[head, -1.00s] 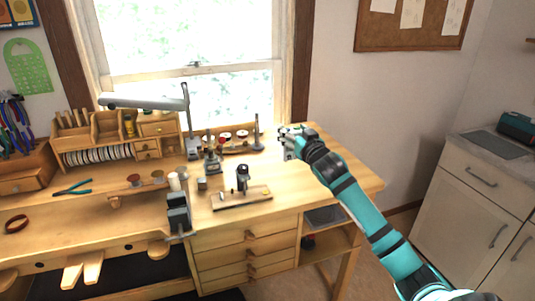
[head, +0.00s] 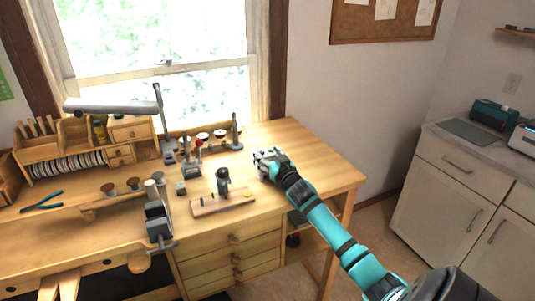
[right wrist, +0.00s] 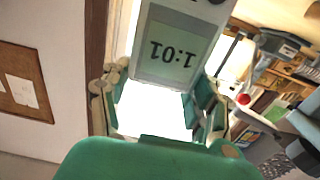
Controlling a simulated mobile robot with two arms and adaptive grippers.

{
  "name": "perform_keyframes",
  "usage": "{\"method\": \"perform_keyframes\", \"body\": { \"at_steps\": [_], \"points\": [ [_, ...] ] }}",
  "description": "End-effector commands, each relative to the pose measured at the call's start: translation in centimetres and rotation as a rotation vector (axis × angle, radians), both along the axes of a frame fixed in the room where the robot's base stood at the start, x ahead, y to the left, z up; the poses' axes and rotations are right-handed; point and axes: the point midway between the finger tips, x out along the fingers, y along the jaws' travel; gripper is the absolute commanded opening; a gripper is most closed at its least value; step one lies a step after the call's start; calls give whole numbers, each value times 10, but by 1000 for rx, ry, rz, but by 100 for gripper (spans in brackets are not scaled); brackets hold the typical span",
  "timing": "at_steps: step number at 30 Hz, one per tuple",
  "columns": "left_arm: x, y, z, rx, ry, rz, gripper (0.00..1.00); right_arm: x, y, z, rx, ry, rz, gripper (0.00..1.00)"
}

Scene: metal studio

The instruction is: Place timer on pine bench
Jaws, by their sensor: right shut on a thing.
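The timer is a pale grey block with a display reading 1:01, upside down at the top of the right wrist view (right wrist: 172,48). My right gripper (head: 266,160) is shut on it, with a finger on each side in the wrist view. In the head view the gripper is over the right part of the pine bench (head: 315,162), and the timer there is small and mostly hidden by the fingers. I cannot tell whether the timer touches the bench top. My left gripper is not in view.
The bench top to the right is clear. A white cabinet (head: 455,185) stands at far right.

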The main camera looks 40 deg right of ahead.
Motion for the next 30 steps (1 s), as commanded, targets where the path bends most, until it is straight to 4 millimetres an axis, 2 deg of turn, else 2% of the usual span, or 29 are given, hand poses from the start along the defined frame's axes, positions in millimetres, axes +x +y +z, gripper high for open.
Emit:
{"method": "perform_keyframes", "body": {
  "at_steps": [2, 6, 7, 12, 23, 26, 30],
  "points": [
    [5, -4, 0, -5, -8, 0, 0, 0, 0, 1, -1, -2, 0, 7],
    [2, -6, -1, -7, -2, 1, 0, 0, 0, 0, -1, -2, 0, 7],
    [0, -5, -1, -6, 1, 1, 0, 0, 0, 0, 0, 0, 0, 64],
    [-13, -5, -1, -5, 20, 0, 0, 0, 0, 0, 0, 0, 0, 85],
    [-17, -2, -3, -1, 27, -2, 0, -5, 2, 0, 0, 0, 1, 85],
    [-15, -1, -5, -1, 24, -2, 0, -16, 5, -1, 0, -1, 1, 85],
    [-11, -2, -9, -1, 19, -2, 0, -42, 14, -3, 2, 2, 2, 85]
  ]
}}
